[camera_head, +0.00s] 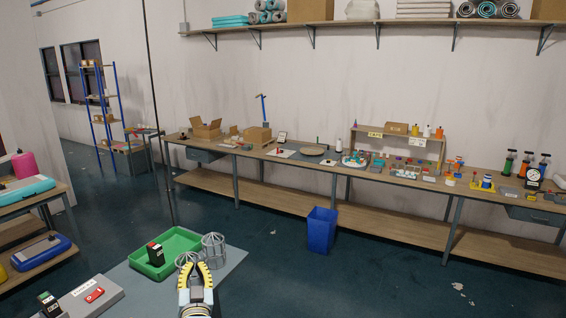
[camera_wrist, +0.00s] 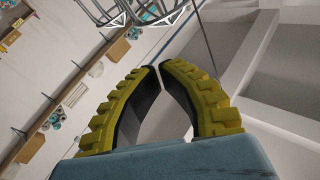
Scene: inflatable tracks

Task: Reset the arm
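My gripper (camera_head: 195,266) has yellow and black ridged fingers and stands up in front of the grey work surface in the head view. In the wrist view my gripper (camera_wrist: 158,66) has its curved fingertips almost meeting, with only a sliver between them. Nothing is held between the fingers. A wire cage (camera_head: 213,249) stands just behind the gripper in the head view. Wire framework (camera_wrist: 135,12) also shows at the top of the wrist view, beyond the fingertips.
A green tray (camera_head: 183,243) with a black box (camera_head: 155,254) in it lies left of the cage. A grey board (camera_head: 75,306) with a red item is at lower left. A long cluttered bench (camera_head: 300,160) runs along the wall; a blue bin (camera_head: 321,230) stands before it.

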